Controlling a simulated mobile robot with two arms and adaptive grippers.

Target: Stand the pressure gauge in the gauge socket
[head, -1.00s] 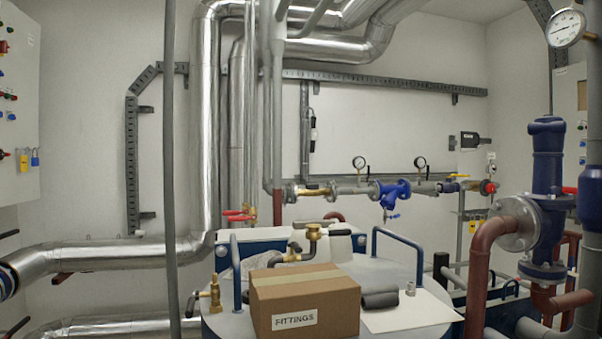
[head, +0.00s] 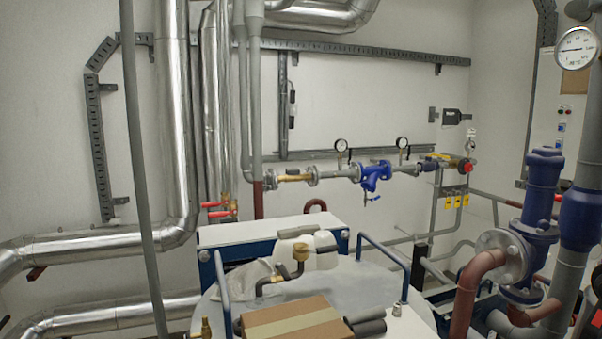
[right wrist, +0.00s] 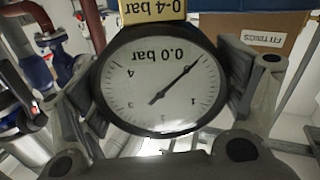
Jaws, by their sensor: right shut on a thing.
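The pressure gauge (right wrist: 160,88) fills the middle of the right wrist view. It has a round white dial in a black rim, appears upside down and reads 0.0 bar. My right gripper (right wrist: 157,75) is shut on the gauge, with one finger on each side. Neither gripper shows in the head view. A bent pipe with a brass top (head: 301,252) stands on the round grey tank top (head: 350,278); I cannot tell whether it is the gauge socket. The gauge's lower end is hidden.
A cardboard box (head: 292,321) sits at the tank top's front, and its FITTINGS label (right wrist: 263,40) shows in the wrist view. Blue handrails (head: 382,262) rise beside it. A white jug (head: 325,256) stands behind the bent pipe. Dark cylinders (head: 368,329) lie right of the box.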

